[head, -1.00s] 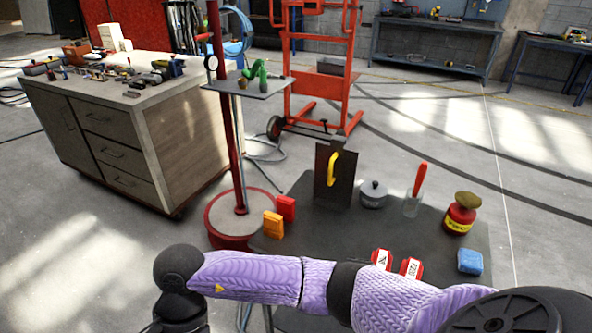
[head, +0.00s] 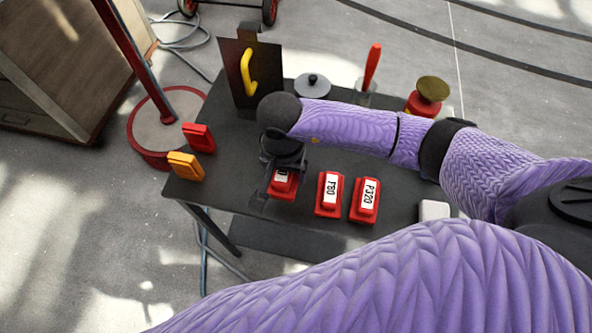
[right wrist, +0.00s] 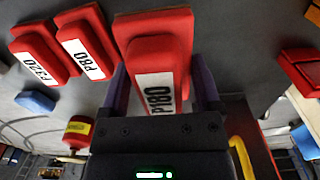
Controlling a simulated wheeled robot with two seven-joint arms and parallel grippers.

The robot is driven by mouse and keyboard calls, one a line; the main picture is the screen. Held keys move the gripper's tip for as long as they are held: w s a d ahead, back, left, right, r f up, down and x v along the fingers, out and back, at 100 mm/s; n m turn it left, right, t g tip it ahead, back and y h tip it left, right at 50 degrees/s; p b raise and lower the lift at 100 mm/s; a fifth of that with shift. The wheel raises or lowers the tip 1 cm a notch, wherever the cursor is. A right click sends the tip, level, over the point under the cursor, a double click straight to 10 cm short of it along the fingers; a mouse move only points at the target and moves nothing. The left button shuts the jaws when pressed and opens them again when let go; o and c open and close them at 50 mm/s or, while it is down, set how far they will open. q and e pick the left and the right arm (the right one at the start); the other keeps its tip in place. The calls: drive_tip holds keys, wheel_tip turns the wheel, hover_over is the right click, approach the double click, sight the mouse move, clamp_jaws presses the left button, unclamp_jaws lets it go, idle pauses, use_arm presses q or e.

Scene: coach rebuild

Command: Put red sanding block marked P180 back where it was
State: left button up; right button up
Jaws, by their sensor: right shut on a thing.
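The red sanding block marked P180 (right wrist: 152,45) is between the fingers of my right gripper (right wrist: 160,88), which is shut on it. In the head view, this block (head: 284,187) shows below my right gripper (head: 277,183), over the front part of the dark table (head: 240,185). The gripper hides part of its label. I cannot tell whether its base touches the tabletop. Red blocks marked P80 (head: 329,195) and P320 (head: 365,201) stand in a row just right of it. My left gripper is not in view.
A red block (head: 199,137) and an orange block (head: 186,166) stand at the table's left edge. A dark plate with a yellow handle (head: 247,72), a lidded pot (head: 312,86) and a red-handled tool (head: 372,66) stand behind. A pale block (head: 433,210) is to the right.

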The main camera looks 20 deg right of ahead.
wheel_tip(320, 180, down, 7)
drive_tip(key=shift+a+r+b, duration=0.1)
drive_tip(key=shift+a+b, duration=0.05)
drive_tip(key=shift+b, duration=0.7)
drive_tip(key=o, duration=0.9)
wheel_tip(320, 180, up, 11)
drive_tip(key=p, duration=0.3)
drive_tip(key=shift+r, duration=0.2)
drive_tip(key=shift+s+r, duration=0.1)
drive_tip(key=shift+r, duration=0.3)
